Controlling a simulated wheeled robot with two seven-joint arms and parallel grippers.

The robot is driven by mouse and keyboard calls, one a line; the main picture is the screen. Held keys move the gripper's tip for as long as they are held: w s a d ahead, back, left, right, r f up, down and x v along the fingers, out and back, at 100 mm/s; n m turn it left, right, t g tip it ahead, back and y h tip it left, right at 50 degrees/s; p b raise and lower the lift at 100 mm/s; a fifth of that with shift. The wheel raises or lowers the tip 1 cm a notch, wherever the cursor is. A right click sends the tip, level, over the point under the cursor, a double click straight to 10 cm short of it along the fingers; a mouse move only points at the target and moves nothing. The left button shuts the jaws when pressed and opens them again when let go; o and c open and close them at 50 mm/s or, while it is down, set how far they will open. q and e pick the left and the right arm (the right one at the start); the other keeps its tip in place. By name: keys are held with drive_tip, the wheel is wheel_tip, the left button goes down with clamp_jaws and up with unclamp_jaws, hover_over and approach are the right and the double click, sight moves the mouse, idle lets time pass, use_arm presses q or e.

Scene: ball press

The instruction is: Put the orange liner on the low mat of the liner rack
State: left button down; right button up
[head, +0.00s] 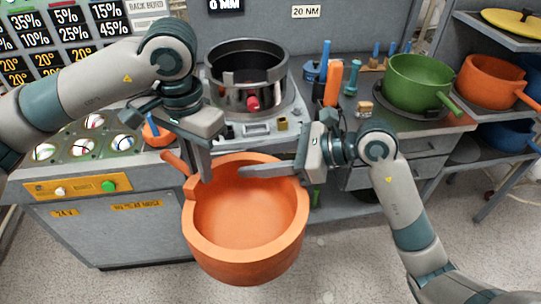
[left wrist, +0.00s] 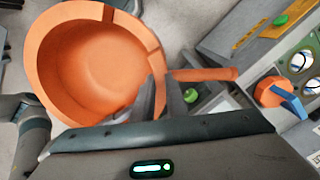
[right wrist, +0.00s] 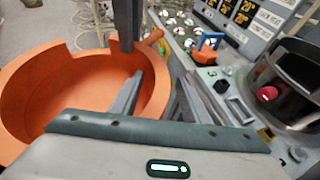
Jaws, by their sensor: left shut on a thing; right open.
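A large orange liner (head: 245,265), a round pot with a stub handle at its upper left, hangs in front of the bench, opening upward. My left gripper (head: 206,168) is shut on its wall near the handle. The left wrist view shows the liner (left wrist: 60,75) with the jaws at its rim. My right gripper (head: 262,171) is open, its fingers over the liner's far right rim; whether they touch it is unclear. The liner rack (head: 485,125) stands at the right. A dark round patch (head: 465,152) on its low shelf may be the low mat.
A green pan (head: 420,82) sits on the bench beside several tools. A metal press pot (head: 246,75) stands behind. Floor in front is clear.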

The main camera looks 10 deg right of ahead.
drive_tip(key=shift+w+a, duration=0.1)
drive_tip(key=shift+a, duration=0.05)
clamp_jaws()
use_arm(q)
drive_tip(key=c, duration=1.7)
unclamp_jaws()
drive_tip(key=shift+r, duration=0.1)
wheel_tip(320, 180, up, 12)
drive_tip(key=shift+f, duration=0.1)
